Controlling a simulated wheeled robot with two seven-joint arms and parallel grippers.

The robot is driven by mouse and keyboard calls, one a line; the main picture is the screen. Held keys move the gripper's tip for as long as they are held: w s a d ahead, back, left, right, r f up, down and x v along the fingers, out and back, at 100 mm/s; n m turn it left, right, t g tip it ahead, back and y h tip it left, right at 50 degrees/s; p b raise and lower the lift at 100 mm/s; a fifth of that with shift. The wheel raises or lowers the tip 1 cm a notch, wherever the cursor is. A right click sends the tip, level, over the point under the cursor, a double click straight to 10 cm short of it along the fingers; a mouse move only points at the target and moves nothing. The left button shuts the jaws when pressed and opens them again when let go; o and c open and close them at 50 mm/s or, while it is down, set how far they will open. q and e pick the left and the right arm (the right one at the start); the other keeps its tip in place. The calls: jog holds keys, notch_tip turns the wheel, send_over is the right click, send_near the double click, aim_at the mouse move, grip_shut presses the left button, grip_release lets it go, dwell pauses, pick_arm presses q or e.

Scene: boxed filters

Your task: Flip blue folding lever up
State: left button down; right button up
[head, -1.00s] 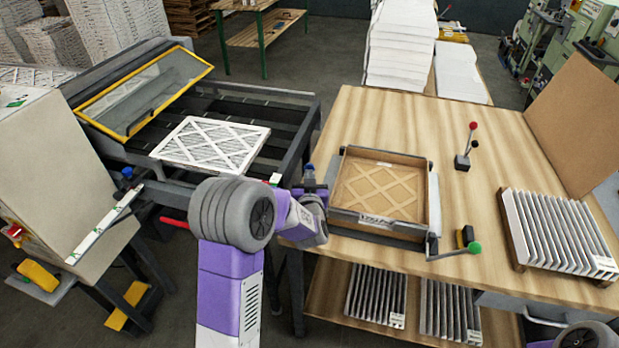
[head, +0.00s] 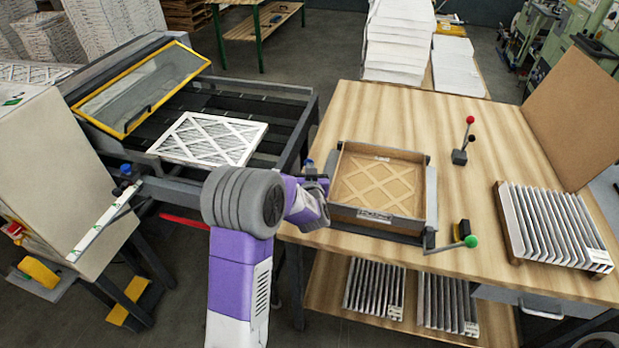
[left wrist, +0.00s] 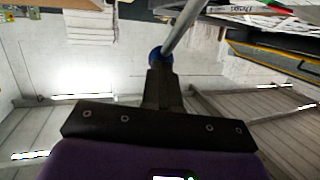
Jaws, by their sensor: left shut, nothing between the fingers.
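The blue knob (head: 309,164) of the folding lever shows at the left side of the box fixture, partly hidden by my gripper. My left gripper (head: 316,180) is right beside it at the table's left edge. In the left wrist view the shut, empty fingers (left wrist: 159,82) point at the blue knob (left wrist: 155,54), which sits at the end of a grey metal rod (left wrist: 183,25). I cannot tell whether the fingertips touch the knob. The lever's hinge is hidden. My right gripper is not in view.
An open cardboard box (head: 380,184) sits in the fixture, with a green-knobbed crank (head: 471,241) at its front right. A red-knobbed lever (head: 469,120) stands behind. Pleated filters (head: 555,228) lie at right. A white filter (head: 207,139) lies on the left machine.

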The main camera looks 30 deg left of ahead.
pick_arm(q)
jog(key=r+v, duration=0.1)
jog(key=v, duration=1.3)
jog(key=s+d+f+m+g+h, duration=0.2)
jog(key=d+f+g+h, duration=0.3)
jog(key=f, duration=0.7)
jog(key=s+d+f+m+h, duration=0.1)
jog(key=s+d+f+h, duration=0.35)
jog(key=f, duration=0.75)
jog(key=s+d+f+g+h+b, duration=0.2)
jog(key=s+d+f, duration=0.3)
jog(key=f, duration=0.3)
jog(key=s+d+f+g+h+b, duration=0.1)
jog(key=s+d+f+g+b, duration=0.2)
jog(key=s+d+f+g, duration=0.2)
jog(key=s+d+f, duration=0.1)
jog(key=s+f, duration=0.2)
jog(key=shift+s+h, duration=0.2)
jog(key=shift+h, duration=0.15)
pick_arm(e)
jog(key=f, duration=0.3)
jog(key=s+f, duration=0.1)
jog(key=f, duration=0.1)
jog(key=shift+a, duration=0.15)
